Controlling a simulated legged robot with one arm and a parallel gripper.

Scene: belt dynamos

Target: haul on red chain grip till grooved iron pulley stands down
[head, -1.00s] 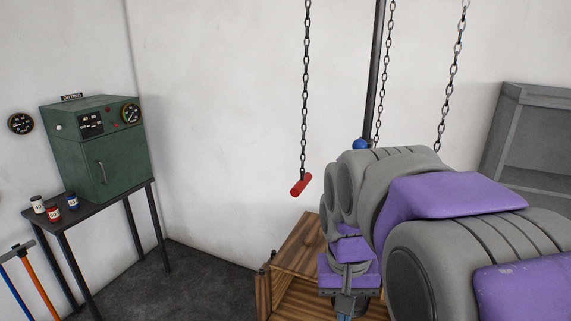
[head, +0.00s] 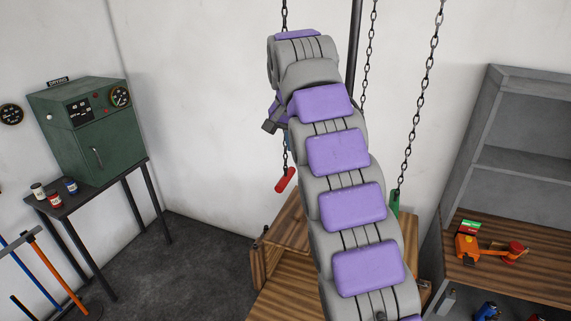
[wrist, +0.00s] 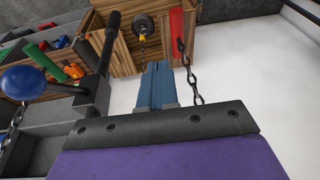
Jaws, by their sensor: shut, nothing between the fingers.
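The red chain grip (head: 285,180) hangs tilted on a dark chain (head: 284,155) in the head view. It also shows in the wrist view (wrist: 177,28), beyond my fingertips and a little right of them. My gripper (wrist: 157,66) has blue fingers, shut and empty, apart from the grip, with the chain running close by on their right. In the head view my arm hides most of the gripper. A dark round wheel-like part (wrist: 142,24) with a yellow piece and a chain shows in the wrist view. I cannot tell whether it is the grooved iron pulley.
A green grip (head: 395,203) hangs on another chain right of my arm. A dark pole (head: 355,50) and a blue ball knob (wrist: 22,83) are close by. A wooden crate (head: 285,235) stands below. A grey shelf (head: 520,110) is right, a green cabinet (head: 95,130) left.

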